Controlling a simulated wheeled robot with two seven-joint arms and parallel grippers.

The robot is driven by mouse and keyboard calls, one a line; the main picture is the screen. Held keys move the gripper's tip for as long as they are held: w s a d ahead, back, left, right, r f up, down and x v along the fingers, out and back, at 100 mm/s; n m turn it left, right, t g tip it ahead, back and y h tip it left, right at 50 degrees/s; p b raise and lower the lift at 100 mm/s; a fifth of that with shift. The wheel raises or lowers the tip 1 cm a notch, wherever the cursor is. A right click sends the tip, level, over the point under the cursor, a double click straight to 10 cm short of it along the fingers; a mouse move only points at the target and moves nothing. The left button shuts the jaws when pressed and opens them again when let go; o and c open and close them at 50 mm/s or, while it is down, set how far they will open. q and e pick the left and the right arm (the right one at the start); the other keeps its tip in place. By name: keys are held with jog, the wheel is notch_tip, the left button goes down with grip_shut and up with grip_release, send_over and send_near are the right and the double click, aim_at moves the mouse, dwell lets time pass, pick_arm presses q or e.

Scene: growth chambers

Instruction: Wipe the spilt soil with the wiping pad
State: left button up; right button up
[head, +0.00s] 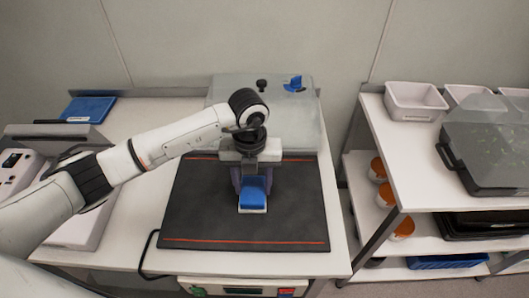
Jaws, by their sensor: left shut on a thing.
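My left gripper (254,178) reaches in from the left and points down over the black mat (200,210). It is shut on the wiping pad (253,195), a blue block with a pale lower edge. The pad is at the middle of the mat; I cannot tell whether it touches the surface. I make out no clear patch of spilt soil on the dark mat; some may be hidden under the pad and gripper. My right gripper is not in view.
A translucent lid or panel (225,95) with a blue knob (295,84) stands behind the mat. A blue tray (88,109) lies at the back left. A controller box (243,289) is at the front. A shelf (395,150) with white tubs stands at right.

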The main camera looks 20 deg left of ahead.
pick_arm(q)
jog(key=shift+w+d, duration=0.15)
jog(key=shift+d, duration=0.7)
notch_tip(320, 180, up, 4)
jog(key=shift+w+d+f+p, duration=0.1)
jog(key=shift+p, duration=0.95)
notch_tip(320, 180, up, 2)
jog(key=shift+r, duration=1.2)
